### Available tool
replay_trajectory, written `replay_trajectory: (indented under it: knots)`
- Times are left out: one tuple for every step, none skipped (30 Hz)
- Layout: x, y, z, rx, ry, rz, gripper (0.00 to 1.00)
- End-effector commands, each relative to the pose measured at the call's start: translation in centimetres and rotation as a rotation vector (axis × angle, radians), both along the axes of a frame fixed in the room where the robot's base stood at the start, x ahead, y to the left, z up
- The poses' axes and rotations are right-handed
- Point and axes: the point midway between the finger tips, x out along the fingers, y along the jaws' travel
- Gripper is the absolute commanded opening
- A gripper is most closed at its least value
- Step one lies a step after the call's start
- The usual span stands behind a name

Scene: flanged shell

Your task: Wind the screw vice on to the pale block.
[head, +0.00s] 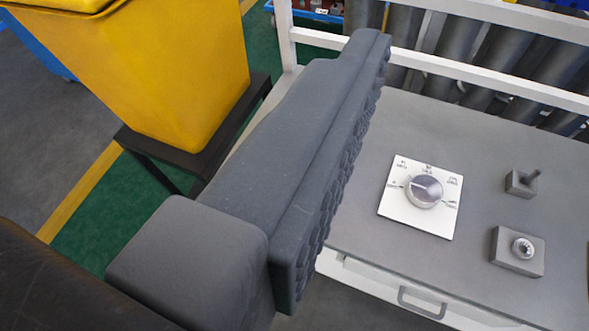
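One dark grey finger of my gripper (290,160) fills the middle left of the head view, reaching up over the left end of the grey bench. Its ribbed inner pad faces right and is bare, with nothing against it. The other finger is out of the picture. The gap beside the pad is wide and empty, so my gripper looks open. I cannot make out the screw vice or the pale block in this view.
A grey bench (385,250) carries a white plate with a round dial (424,191), a small block with a lever (521,183) and a block with a round button (518,250). A white rail (455,72) runs behind. A yellow bin (175,75) stands left.

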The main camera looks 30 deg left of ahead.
Motion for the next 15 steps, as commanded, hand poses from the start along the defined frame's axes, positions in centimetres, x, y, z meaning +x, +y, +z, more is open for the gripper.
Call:
replay_trajectory:
  knots:
    - [0.6, 0.2, 0.0, -0.012, 0.013, 0.008, 0.64]
    - [1.1, 0.3, -0.2, -0.025, 0.025, 0.014, 0.64]
    - [1.9, 0.2, -0.5, -0.046, 0.046, 0.027, 0.64]
    - [2.6, -0.2, -0.8, -0.064, 0.066, 0.038, 0.64]
    - [3.2, -0.2, -1.1, -0.085, 0.087, 0.050, 0.64]
    - [4.2, 0.0, -1.4, -0.115, 0.114, 0.069, 0.64]
    - [5.1, 0.3, -1.7, -0.142, 0.136, 0.083, 0.64]
    - [6.0, 0.6, -2.2, -0.168, 0.160, 0.101, 0.64]
    - [7.0, 1.1, -2.8, -0.205, 0.194, 0.125, 0.64]
    - [7.8, 1.5, -3.3, -0.233, 0.219, 0.144, 0.64]
    - [8.7, 1.8, -3.8, -0.259, 0.241, 0.163, 0.64]
    - [9.6, 2.3, -4.3, -0.295, 0.271, 0.189, 0.64]
    - [10.3, 2.6, -4.9, -0.323, 0.295, 0.211, 0.64]
    - [11.1, 3.0, -5.6, -0.350, 0.319, 0.232, 0.64]
    - [12.0, 3.5, -6.3, -0.384, 0.347, 0.260, 0.64]
